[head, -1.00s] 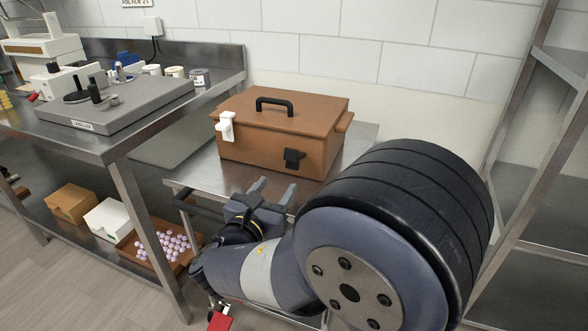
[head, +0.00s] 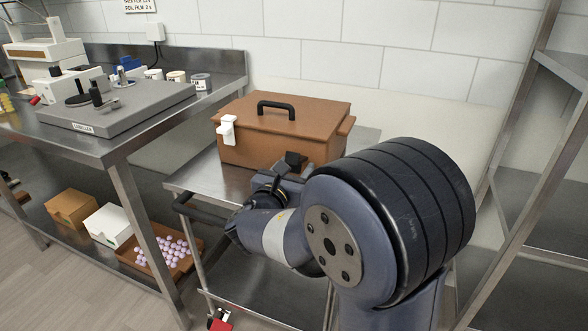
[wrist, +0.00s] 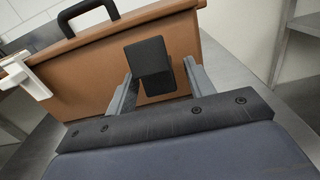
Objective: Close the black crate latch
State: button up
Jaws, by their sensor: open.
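The brown crate (head: 262,128) stands on a steel cart, lid down, with a black handle (head: 276,108) on top. The black latch (wrist: 149,66) is on the crate's front face and sticks out from it. In the head view the latch (head: 294,160) is partly hidden by my gripper and arm. A white latch (head: 227,131) is at the crate's left front; it also shows in the wrist view (wrist: 27,77). My gripper (wrist: 160,84) is open, its two fingers on either side of the black latch. I cannot tell whether they touch it.
The steel cart top (head: 200,181) is bare to the left of the crate. A workbench with a grey labeller (head: 118,110) stands at the left. A steel shelf rack (head: 540,150) stands at the right. A tray of purple sweets (head: 165,252) is low at the left.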

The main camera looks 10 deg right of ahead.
jog(key=shift+c, duration=0.4)
grip_shut()
